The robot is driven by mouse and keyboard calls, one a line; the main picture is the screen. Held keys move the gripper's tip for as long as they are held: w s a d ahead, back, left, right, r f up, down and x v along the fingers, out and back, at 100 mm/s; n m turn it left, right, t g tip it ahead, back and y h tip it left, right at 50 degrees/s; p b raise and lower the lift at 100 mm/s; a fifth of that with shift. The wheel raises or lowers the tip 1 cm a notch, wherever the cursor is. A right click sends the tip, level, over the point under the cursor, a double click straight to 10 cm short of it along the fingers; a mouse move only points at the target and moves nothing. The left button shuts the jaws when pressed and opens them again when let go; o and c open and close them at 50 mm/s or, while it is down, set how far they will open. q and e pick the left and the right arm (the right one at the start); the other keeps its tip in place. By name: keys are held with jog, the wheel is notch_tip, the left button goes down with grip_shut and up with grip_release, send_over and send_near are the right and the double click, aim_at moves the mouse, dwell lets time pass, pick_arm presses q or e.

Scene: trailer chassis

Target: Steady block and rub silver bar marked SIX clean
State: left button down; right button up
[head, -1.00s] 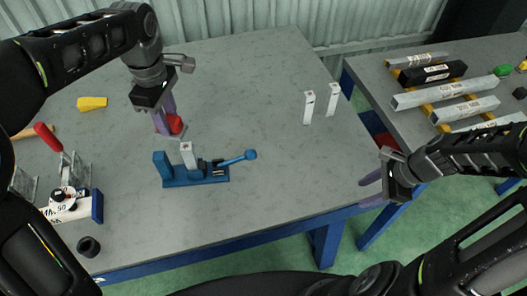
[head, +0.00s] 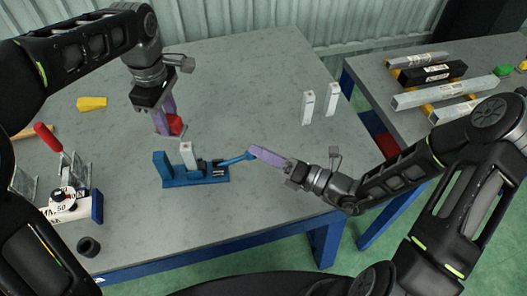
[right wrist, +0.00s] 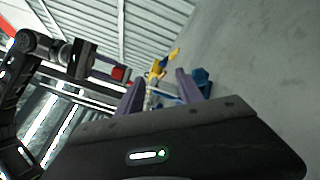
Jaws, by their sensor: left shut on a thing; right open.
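A blue clamp (head: 195,178) stands on the grey table, with a short silver bar (head: 187,154) upright in it and a blue lever pointing right. I cannot read the marks on this bar, so I cannot tell whether it says SIX. My left gripper (head: 166,125) is shut on a small red piece (head: 175,125) behind the clamp; the piece partly shows between its fingers. My right gripper (head: 256,152) is open at the lever's end. Its purple fingers hide the lever's knob, and contact cannot be told. The right wrist view shows both its fingers spread.
Two silver bars (head: 307,106) (head: 332,98) stand upright to the right. A yellow piece (head: 91,103) lies at the left. A red-handled tool (head: 47,137), a white labelled block (head: 60,207) and a black ring (head: 88,246) are nearer. The side table (head: 373,80) holds several bars.

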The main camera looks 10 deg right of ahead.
jog(key=shift+f, duration=0.1)
send_near(240, 158)
jog(key=x, duration=0.2)
jog(key=shift+w+a, duration=0.2)
jog(key=shift+w, duration=0.1)
jog(key=x, duration=0.6)
jog(key=shift+w+a+f, duration=0.15)
jog(key=shift+a+f, duration=0.1)
jog(key=shift+f, duration=0.15)
jog(key=shift+w+a, duration=0.3)
jog(key=shift+a, duration=0.05)
jog(key=shift+c, duration=0.4)
jog(key=shift+r, duration=0.1)
grip_shut()
